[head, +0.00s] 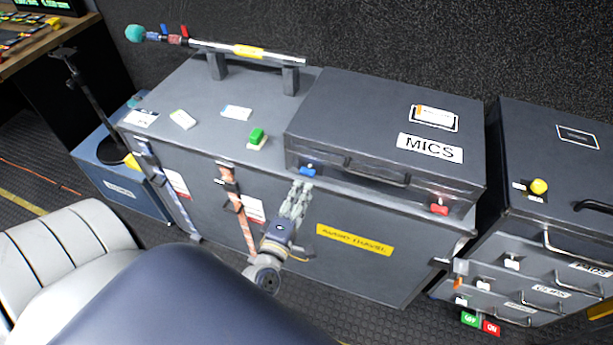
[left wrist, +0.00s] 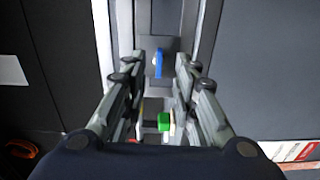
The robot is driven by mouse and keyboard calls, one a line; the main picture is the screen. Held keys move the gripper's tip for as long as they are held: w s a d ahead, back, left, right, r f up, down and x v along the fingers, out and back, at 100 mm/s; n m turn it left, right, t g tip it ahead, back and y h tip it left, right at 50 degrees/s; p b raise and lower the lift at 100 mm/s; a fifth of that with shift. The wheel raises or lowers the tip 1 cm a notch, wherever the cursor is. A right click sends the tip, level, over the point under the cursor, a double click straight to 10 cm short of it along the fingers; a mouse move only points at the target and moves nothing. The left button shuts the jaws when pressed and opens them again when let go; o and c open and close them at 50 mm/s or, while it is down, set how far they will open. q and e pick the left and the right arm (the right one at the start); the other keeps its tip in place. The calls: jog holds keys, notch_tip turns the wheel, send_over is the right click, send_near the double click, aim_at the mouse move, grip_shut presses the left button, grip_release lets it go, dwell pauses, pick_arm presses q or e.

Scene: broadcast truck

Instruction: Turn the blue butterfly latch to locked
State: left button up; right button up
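The blue butterfly latch (head: 308,170) sits on the front left of the MICS case (head: 345,95), just under its lid seam. In the left wrist view the blue latch (left wrist: 158,65) shows as a narrow upright wing on a dark plate. My left gripper (head: 303,187) is just below and in front of the latch in the head view. In the left wrist view its two fingers (left wrist: 161,62) are apart, with the latch seen in the gap between them. I cannot tell whether either finger touches it. My right gripper is not in view.
A red latch (head: 438,209) is at the case's front right, with a handle (head: 376,172) between. The case lies on a large grey trunk (head: 190,90) with a green-topped block (head: 257,137) and a boom pole (head: 250,52). A drawer cabinet (head: 545,215) stands right.

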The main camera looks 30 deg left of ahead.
pick_arm(q)
jog(key=v, duration=0.5)
jog(key=shift+s+d, duration=0.1)
jog(key=shift+s, duration=0.2)
jog(key=s+d+f+m+g+h, duration=0.2)
jog(key=s+f+m, duration=0.15)
jog(key=f, duration=0.55)
jog(key=s+d+f+m+g+h, duration=0.1)
jog(key=s+d+f+m+g, duration=0.15)
jog(key=f+m, duration=0.45)
jog(key=s+d+f+m+g+h, duration=0.2)
jog(key=f+g, duration=0.1)
jog(key=f, duration=0.8)
jog(key=s+f+m+g, duration=0.4)
jog(key=s+f, duration=0.4)
jog(key=s, duration=0.4)
jog(key=s+a+f+m+g+y, duration=0.1)
jog(key=s+f+m+g, duration=0.4)
jog(key=s+f, duration=0.3)
jog(key=s+m, duration=0.1)
jog(key=s, duration=0.3)
jog(key=shift+a, duration=0.15)
jog(key=shift+s+m, duration=0.1)
jog(key=shift+m, duration=0.15)
